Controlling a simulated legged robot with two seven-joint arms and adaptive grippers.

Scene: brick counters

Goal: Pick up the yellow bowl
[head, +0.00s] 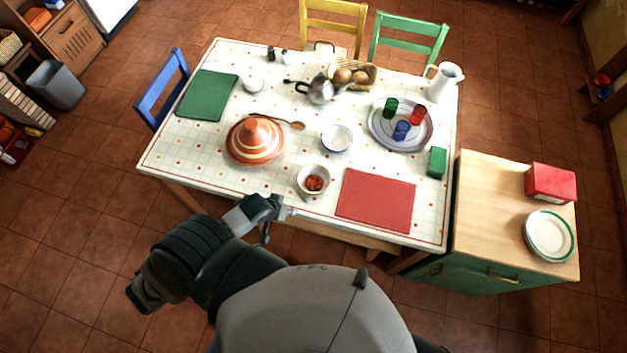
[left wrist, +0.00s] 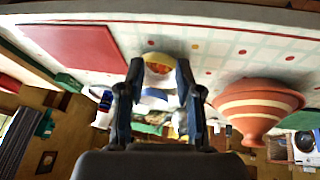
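No bowl looks clearly yellow in the head view. A pale bowl (head: 313,193) with orange-red contents stands near the front edge of the table, left of the red placemat. A white bowl (head: 337,138) stands behind it. My left gripper (head: 278,217) is at the table's front edge, left of and nearer than the front bowl, apart from it. In the left wrist view the left gripper (left wrist: 158,78) has its fingers spread with nothing clasped. A yellow and orange patch (left wrist: 158,60) shows beyond the gap, partly hidden by the fingers. My right gripper is out of view.
A striped tagine (head: 255,140) stands left of the bowls, with a wooden spoon (head: 297,126) behind it. The red placemat (head: 376,200) lies right. A tray (head: 401,140) with cups stands farther back. The table (head: 210,170) is clear front left.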

